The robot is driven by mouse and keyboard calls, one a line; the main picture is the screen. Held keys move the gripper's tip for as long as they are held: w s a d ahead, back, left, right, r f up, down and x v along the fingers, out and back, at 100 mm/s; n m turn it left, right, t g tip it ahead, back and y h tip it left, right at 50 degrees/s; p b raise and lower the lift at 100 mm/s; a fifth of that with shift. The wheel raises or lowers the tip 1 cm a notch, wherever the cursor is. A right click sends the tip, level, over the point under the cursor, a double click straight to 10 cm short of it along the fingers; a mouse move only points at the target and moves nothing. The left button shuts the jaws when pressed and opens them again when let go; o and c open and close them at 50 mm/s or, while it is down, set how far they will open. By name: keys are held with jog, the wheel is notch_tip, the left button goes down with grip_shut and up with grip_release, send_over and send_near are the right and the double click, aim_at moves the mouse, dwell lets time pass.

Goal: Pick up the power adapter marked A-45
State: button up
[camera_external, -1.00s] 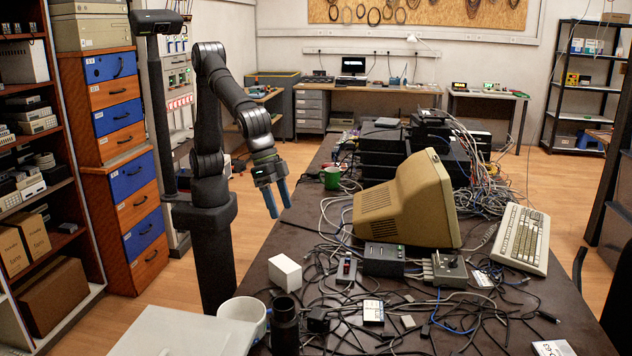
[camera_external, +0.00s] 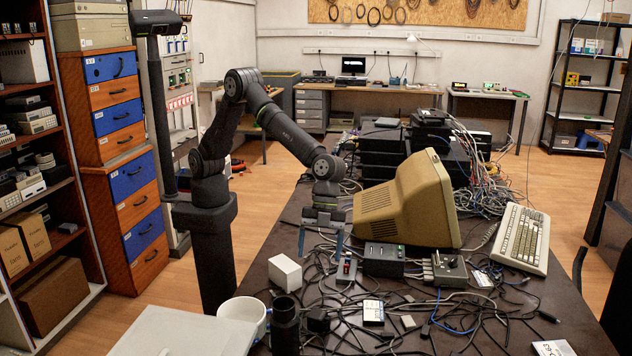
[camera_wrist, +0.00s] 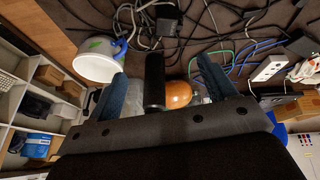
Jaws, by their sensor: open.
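My gripper (camera_external: 321,246) hangs over the cable-strewn table, its two blue fingers spread and pointing down with nothing between them. In the wrist view my gripper (camera_wrist: 161,67) is also open. A black block with a white label (camera_external: 373,312) lies among the cables, lower right of the gripper. A small plain black block (camera_external: 318,321) lies left of it, near the black cylinder; a dark block with a cable (camera_wrist: 166,26) shows at the top of the wrist view. No marking A-45 is legible, so I cannot tell which block bears it.
A white mug (camera_external: 243,312) and black cylinder (camera_external: 285,326) stand at the front left. A white box (camera_external: 285,272) sits behind them. A beige monitor (camera_external: 405,205), a dark switch box (camera_external: 384,259) and a keyboard (camera_external: 521,238) are to the right. Tangled cables cover the table.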

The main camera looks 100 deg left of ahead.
notch_tip(320, 180, down, 3)
jog(key=w+m+h, duration=0.1)
jog(key=w+m, duration=0.2)
jog(key=m, duration=0.1)
send_near(320, 314)
jog(key=shift+g, duration=0.3)
jog(key=x, duration=0.6)
jog(key=shift+w+d+f, duration=0.2)
jog(key=shift+w+f, duration=0.05)
jog(key=shift+f, duration=0.05)
jog(key=shift+x, duration=2.65)
jog(key=shift+s+a, duration=0.1)
jog(key=c, duration=1.2)
